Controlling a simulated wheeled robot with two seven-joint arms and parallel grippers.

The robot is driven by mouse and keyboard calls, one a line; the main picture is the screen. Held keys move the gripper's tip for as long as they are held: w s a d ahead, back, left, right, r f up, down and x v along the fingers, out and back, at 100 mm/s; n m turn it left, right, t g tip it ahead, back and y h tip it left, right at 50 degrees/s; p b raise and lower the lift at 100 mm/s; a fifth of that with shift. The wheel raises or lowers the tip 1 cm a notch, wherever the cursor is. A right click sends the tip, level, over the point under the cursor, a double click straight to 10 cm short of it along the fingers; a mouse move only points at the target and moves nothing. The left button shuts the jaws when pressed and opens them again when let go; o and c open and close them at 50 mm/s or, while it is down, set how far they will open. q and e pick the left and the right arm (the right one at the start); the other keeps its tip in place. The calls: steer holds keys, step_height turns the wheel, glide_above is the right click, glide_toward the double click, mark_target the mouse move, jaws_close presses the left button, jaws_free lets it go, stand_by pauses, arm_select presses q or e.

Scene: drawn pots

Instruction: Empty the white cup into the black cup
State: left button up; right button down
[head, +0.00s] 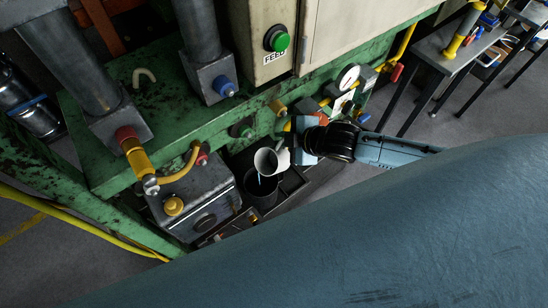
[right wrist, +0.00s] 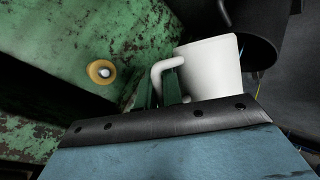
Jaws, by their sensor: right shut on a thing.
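The white cup (head: 264,161) is tipped over the black cup (head: 261,192) in the head view, its dark opening facing left and down. A thin pale streak shows between the two cups; I cannot tell clearly if it is a pour. My right gripper (head: 288,156) is shut on the white cup at its handle side, to the right of the black cup. In the right wrist view the white cup (right wrist: 212,66) shows its handle near the jaws, with the black cup (right wrist: 252,30) beyond it. The fingertips are mostly hidden there. The black cup's contents are hidden. My left gripper is not in view.
The black cup stands in a dark tray-like area beside a grey metal box (head: 193,199) with a yellow knob. A worn green machine frame (head: 150,88) with hoses and a gauge (head: 347,78) rises close behind. A dark table (head: 450,52) stands at the upper right.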

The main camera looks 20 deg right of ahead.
steer(key=shift+a+r, duration=0.1)
stand_by(0.6)
steer(key=shift+a, duration=0.1)
steer(key=shift+s+a+r+n+h, duration=0.15)
steer(key=shift+a+r+n+h, duration=0.1)
steer(key=shift+n+h, duration=0.2)
stand_by(2.4)
steer(key=shift+a+t+h, duration=0.15)
steer(key=shift+t+h, duration=0.1)
steer(key=shift+t, duration=0.05)
steer(key=shift+s+a+n+h, duration=0.2)
steer(key=shift+a+n+h, duration=0.15)
steer(key=shift+h, duration=0.05)
stand_by(2.4)
steer(key=shift+a+r, duration=0.15)
stand_by(1.1)
